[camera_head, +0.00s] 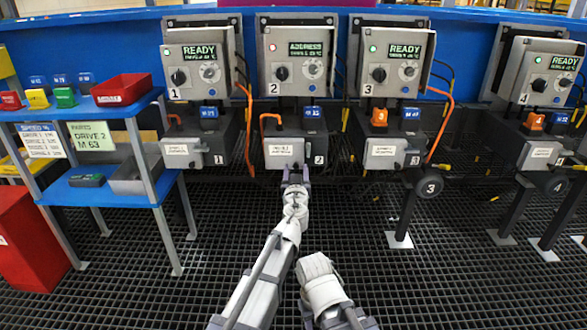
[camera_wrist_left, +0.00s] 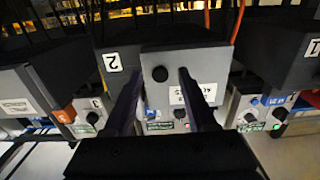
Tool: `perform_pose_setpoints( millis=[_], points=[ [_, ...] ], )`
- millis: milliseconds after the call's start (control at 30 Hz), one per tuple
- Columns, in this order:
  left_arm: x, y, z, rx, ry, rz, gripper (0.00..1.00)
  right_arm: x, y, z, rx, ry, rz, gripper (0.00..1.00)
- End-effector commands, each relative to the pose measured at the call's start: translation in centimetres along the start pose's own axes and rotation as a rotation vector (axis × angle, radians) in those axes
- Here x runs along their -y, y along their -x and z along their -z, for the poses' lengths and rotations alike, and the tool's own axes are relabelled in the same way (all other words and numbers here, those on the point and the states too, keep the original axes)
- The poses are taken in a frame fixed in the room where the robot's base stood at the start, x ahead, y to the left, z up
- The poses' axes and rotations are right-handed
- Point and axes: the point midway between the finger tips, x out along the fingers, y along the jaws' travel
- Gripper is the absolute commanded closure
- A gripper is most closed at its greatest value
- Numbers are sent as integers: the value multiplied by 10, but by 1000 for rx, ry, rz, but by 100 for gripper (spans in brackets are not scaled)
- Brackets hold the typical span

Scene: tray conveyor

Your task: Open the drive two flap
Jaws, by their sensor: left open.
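The drive two flap (camera_head: 279,154) is a light grey plate with a small label on the front of the dark box numbered 2. It looks shut in the head view. In the left wrist view, which is turned upside down, the flap (camera_wrist_left: 205,65) carries a round black knob (camera_wrist_left: 160,74). My left gripper (camera_head: 296,172) is just in front of the flap's lower right part, fingers pointing at it. In the left wrist view its open fingers (camera_wrist_left: 160,76) appear on either side of the knob; I cannot tell whether they touch. My right gripper is not in view.
The drive two panel (camera_head: 298,62) reads ADDRESS with a red light. Similar drives 1 (camera_head: 201,62), 3 (camera_head: 392,62) and 4 (camera_head: 545,75) read READY. A blue shelf (camera_head: 110,187) stands left. Grated floor in front is mostly clear.

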Motion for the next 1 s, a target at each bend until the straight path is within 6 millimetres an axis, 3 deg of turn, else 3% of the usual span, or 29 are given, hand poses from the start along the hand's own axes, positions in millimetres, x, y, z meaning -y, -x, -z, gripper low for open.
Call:
perform_pose_setpoints(
  millis=[100,333,833,1000],
  points=[
    [-2,-9,0,0,0,-1,43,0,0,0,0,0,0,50],
    [-2,-8,0,0,0,-1,43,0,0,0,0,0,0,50],
    [-2,-8,0,0,0,0,98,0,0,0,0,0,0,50],
    [-2,-8,0,0,0,0,100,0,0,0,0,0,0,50]
  ],
)
